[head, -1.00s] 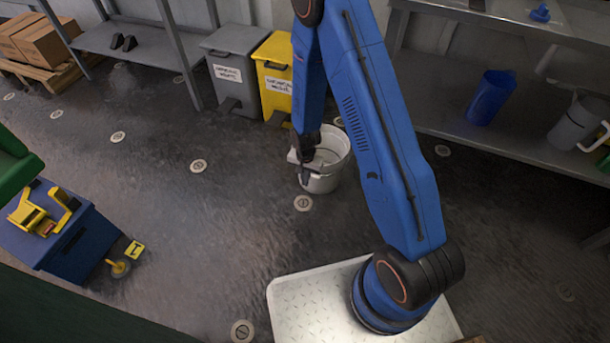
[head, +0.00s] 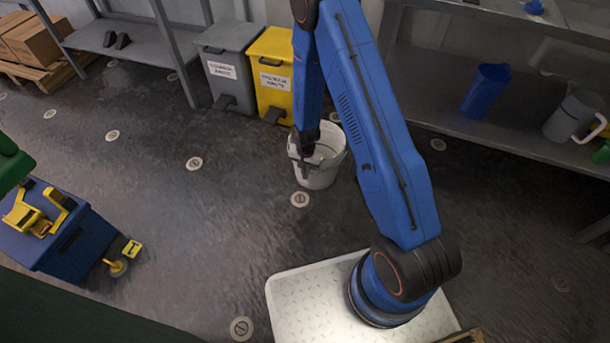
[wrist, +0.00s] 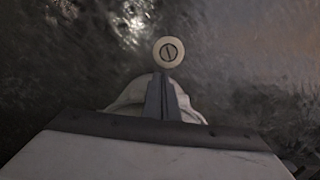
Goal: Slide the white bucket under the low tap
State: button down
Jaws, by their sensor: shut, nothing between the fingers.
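The white bucket (head: 334,165) stands upright on the dark floor in the middle of the head view, beyond my base. My gripper (head: 303,172) is at the bucket's left near side, overlapping its rim in the picture. I cannot tell whether it touches the bucket or reaches inside. In the wrist view my gripper (wrist: 163,82) has its fingers together with nothing between them. A pale curved edge, probably of the bucket (wrist: 131,96), shows behind the fingers. No tap can be made out in either view.
Grey (head: 228,65) and yellow (head: 272,72) bins stand behind the bucket. A grey shelf (head: 480,130) with a blue jug (head: 486,90) and a grey jug (head: 574,115) runs along the right. A blue box (head: 65,240) is at left. Floor between is clear, with flat round discs (head: 300,199).

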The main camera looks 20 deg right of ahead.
aim_at(328, 125)
jog(key=w+d, duration=1)
jog(key=w, duration=0.4)
jog(key=w+d, duration=1)
jog(key=w, duration=0.4)
jog(key=shift+s, duration=0.2)
jog(key=s, duration=0.1)
jog(key=s+a, duration=0.2)
jog(key=shift+a+r, duration=0.1)
jog(key=shift+r, duration=0.2)
notch_tip(328, 125, up, 9)
jog(key=shift+r, duration=0.2)
